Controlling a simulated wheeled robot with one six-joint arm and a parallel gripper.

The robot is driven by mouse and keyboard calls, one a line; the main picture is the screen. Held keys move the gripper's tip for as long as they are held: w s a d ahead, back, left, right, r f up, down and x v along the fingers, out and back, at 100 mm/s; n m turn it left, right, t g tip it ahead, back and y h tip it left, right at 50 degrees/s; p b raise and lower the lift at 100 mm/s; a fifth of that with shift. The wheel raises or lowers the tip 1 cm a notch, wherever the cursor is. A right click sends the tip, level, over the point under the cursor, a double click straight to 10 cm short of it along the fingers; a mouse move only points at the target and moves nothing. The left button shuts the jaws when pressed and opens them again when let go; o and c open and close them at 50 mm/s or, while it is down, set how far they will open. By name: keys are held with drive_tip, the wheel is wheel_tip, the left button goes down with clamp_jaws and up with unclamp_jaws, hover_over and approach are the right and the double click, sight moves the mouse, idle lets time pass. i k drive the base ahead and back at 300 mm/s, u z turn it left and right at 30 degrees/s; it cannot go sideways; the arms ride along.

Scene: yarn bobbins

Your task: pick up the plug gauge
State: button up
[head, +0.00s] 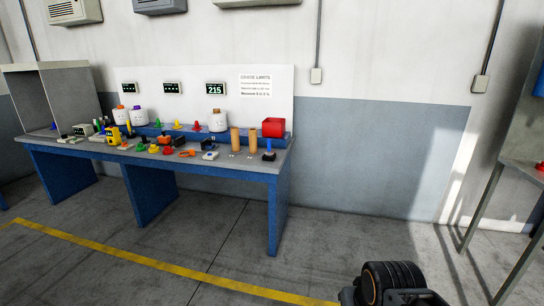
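A workbench (240,168) with a blue frame stands against the wall on the left and centre, with many small items on its top. At its right end a small upright piece with a blue top and dark base (269,156) may be the plug gauge, but it is too small to be sure. Dark rounded parts at the bottom right look like my own arm. My gripper's fingers do not show, and nothing of mine is near the bench top.
Two tan cylinders (235,139) and a red bin (273,127) stand near the bench's right end. White bobbins (217,122) and several coloured cones are along the back. A grey table (522,174) is at the right. Open floor lies in front, crossed by a yellow line (150,262).

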sight(269, 153)
drive_tip(key=u, duration=0.25)
drive_tip(key=i, duration=2.4)
drive_tip(key=u, duration=0.3)
drive_tip(key=i, duration=1)
